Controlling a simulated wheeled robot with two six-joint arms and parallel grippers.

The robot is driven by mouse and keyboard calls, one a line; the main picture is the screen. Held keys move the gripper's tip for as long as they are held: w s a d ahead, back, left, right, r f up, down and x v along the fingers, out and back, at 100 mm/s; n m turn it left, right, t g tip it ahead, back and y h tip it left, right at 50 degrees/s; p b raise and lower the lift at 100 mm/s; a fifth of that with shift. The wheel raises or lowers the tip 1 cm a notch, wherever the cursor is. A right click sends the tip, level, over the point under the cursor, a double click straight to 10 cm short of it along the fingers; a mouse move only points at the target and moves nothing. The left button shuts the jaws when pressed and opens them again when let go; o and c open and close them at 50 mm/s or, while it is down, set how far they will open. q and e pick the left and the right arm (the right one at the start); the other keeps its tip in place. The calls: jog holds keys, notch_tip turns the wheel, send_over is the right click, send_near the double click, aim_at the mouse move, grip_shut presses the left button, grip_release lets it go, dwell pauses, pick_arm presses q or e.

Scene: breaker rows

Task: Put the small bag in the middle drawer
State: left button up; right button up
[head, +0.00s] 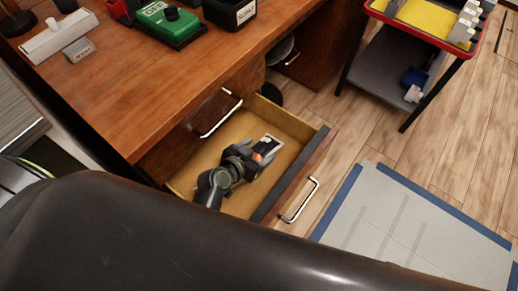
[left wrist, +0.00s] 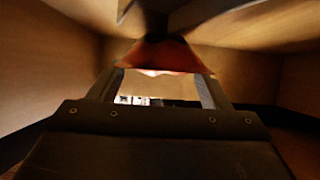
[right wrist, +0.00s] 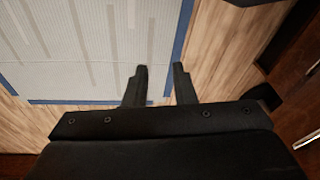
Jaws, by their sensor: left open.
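An open drawer (head: 318,150) with a light wood inside and a metal handle sticks out of the wooden desk, below a shut drawer. My left gripper (head: 262,150) is down inside it, fingers apart. A small bag (head: 269,142) with white, dark and orange parts lies at the fingers, inside the drawer. In the left wrist view an orange-red part of the bag (left wrist: 165,56) shows between and beyond the spread fingers; contact with them is unclear. My right gripper (right wrist: 157,85) is open and empty above the floor; the head view does not show it.
The desk top (head: 130,75) carries a green device (head: 170,22), a black box (head: 230,10) and a white tool (head: 60,35). A red-edged cart (head: 400,65) stands at the back right. A grey mat with blue edges (head: 410,225) lies on the floor right of the drawer.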

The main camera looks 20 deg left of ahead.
pick_arm(q)
jog(key=v, duration=0.6)
jog(key=shift+s+p, duration=0.2)
jog(key=shift+p, duration=0.2)
